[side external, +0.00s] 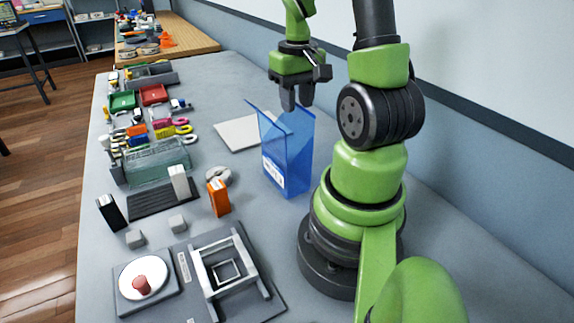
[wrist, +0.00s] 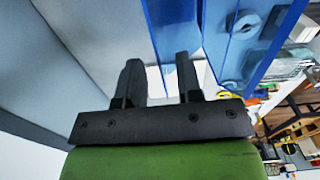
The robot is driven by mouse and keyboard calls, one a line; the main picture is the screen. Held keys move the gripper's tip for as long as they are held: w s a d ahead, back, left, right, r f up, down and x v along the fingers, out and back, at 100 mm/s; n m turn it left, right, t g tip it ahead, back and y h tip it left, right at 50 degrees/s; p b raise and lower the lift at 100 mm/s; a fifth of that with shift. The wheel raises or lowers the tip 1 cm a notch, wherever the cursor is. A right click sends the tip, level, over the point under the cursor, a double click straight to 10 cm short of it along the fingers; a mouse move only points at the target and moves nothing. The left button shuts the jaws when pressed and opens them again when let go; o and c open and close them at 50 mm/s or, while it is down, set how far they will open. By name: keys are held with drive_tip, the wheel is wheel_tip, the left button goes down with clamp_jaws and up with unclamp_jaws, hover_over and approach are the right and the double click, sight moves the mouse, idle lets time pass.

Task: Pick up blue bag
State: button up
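The blue bag (side external: 290,155) stands upright on the grey table in the side view, open at the top, with a white label low on its front. My gripper (side external: 297,98) is above the bag's upper edge, fingers pointing down. In the wrist view my gripper (wrist: 158,60) has its two dark fingers apart with nothing held between them. The blue bag (wrist: 235,45) fills the upper middle and right there, and one blue edge shows behind the right finger and in the gap. Whether a finger touches the bag cannot be told.
A flat white sheet (side external: 238,133) lies behind the bag. An orange block (side external: 218,198), a grey ring (side external: 218,177) and a clear tray (side external: 158,160) are to its left. A grey frame fixture (side external: 230,268) stands in front. The wall (side external: 440,115) runs along the right.

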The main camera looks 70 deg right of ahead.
drive_tip(key=shift+w+f, duration=0.15)
drive_tip(key=shift+f, duration=1.4)
clamp_jaws()
drive_tip(key=shift+r, duration=0.1)
